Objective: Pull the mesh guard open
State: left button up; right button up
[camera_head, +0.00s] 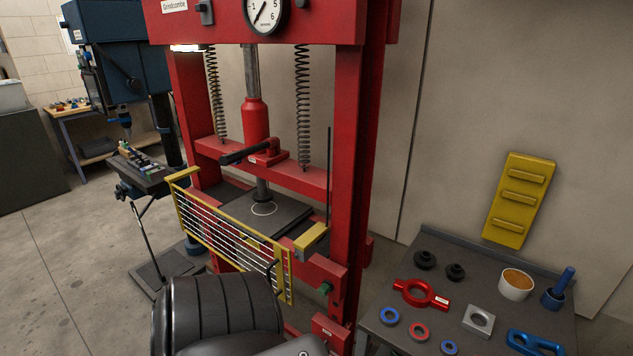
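The mesh guard (225,238) is a yellow frame with thin pale bars. It stands across the front of the red press (352,150), below and in front of the press's dark bed plate (282,213). A dark curved piece (270,270), possibly its handle, shows near its right end, just above my dark arm link. That link fills the bottom middle and covers part of the guard's lower side. No gripper fingers show, so I cannot see whether a gripper touches the guard.
A grey side table (390,338) at right holds a red handled ring (421,293), a cup (516,284) and several small parts. A blue drill press (118,55) stands at left. A yellow panel (519,200) is near the right wall. The floor at left is clear.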

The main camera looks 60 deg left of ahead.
aim_at(278, 262)
jog(key=u, duration=0.95)
jog(key=i, duration=0.45)
jog(key=u, duration=1.3)
